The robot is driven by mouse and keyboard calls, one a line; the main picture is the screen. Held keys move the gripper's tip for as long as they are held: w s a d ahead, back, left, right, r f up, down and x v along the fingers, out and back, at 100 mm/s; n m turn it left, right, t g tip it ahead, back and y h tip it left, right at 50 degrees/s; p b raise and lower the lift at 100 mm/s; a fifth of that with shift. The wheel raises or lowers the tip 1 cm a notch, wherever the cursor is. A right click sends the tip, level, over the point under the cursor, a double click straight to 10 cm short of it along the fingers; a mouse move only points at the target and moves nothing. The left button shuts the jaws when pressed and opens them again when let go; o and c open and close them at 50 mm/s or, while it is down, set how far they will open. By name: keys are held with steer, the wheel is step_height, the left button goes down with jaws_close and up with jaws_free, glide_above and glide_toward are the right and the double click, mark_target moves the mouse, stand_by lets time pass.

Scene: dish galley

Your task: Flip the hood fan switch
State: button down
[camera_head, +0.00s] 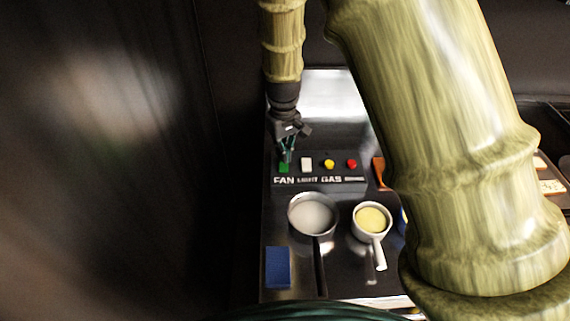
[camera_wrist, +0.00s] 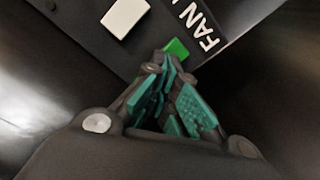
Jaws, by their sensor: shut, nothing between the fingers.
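The green fan switch (camera_head: 284,168) sits at the left end of a dark switch panel, above the word FAN. It also shows in the wrist view (camera_wrist: 177,48), just beyond my fingertips and partly hidden by them. My gripper (camera_head: 287,153) is shut and empty, pointing down at the switch from behind and above it. In the wrist view its teal-padded fingertips (camera_wrist: 168,75) are close to the switch; I cannot tell if they touch it. The switch's tilt is too small to tell.
A white switch (camera_head: 306,164), a yellow button (camera_head: 329,164) and a red button (camera_head: 351,163) lie right of the green one. In front stand a pan (camera_head: 313,214), a white pot (camera_head: 371,220) and a blue block (camera_head: 278,267). A dark wall is close on the left.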

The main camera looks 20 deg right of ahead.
steer(key=shift+f+b, duration=0.35)
steer(key=shift+f, duration=0.55)
stand_by(0.7)
steer(key=shift+r, duration=0.15)
steer(key=shift+r+p, duration=2.85)
steer(key=shift+r, duration=0.55)
